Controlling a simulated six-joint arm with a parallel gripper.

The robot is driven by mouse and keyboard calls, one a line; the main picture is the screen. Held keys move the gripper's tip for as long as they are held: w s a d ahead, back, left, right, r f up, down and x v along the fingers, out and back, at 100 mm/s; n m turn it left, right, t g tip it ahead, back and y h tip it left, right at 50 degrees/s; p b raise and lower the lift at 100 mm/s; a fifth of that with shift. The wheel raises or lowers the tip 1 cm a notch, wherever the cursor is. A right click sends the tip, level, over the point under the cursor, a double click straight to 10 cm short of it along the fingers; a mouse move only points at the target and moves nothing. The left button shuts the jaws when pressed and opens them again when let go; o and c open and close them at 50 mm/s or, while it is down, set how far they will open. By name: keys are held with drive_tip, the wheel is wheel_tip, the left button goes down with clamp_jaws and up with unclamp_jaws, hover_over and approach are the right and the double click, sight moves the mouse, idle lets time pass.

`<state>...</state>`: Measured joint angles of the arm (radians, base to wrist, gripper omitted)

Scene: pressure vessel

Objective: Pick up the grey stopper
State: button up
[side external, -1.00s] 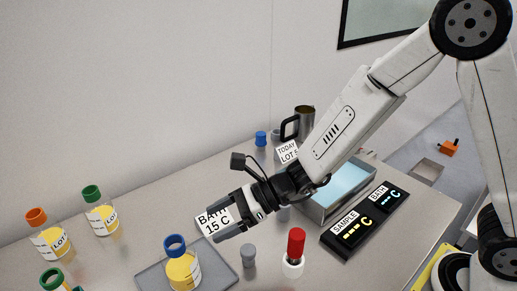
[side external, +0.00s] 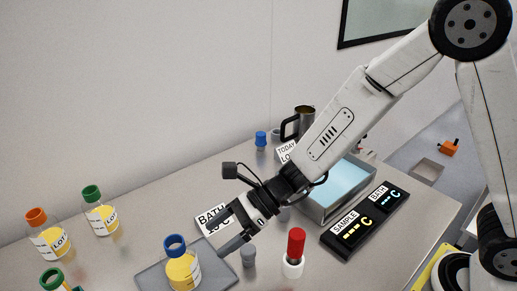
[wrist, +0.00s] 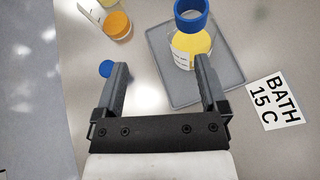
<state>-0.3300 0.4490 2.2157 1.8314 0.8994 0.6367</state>
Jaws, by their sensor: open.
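The grey stopper (side external: 249,257) stands upright on the bench, between the grey tray and the red-topped white holder in the side view. My gripper (side external: 224,242) is open and empty, tilted downward. Its fingers appear just left of and above the stopper in that picture; the exact gap cannot be told. In the wrist view both fingers of my gripper (wrist: 161,78) are spread apart. I cannot make out the grey stopper in the wrist view.
A blue-ringed bottle of yellow liquid (side external: 181,268) stands on the grey tray (side external: 150,279), close to my fingers. The red-topped holder (side external: 295,250) is right of the stopper. The bath (side external: 350,190) and display (side external: 364,218) are further right. A BATH card (wrist: 274,98) lies beside the tray.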

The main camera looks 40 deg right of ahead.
drive_tip(key=s+f+g+h, duration=0.2)
drive_tip(key=s+g, duration=0.1)
drive_tip(key=g, duration=0.1)
drive_tip(key=t+h, duration=0.1)
drive_tip(key=h, duration=0.9)
hover_over(249, 250)
drive_tip(key=shift+w+f+n, duration=0.1)
drive_tip(key=shift+f+n, duration=0.3)
drive_tip(key=shift+f, duration=1.25)
drive_tip(key=shift+f, duration=1.3)
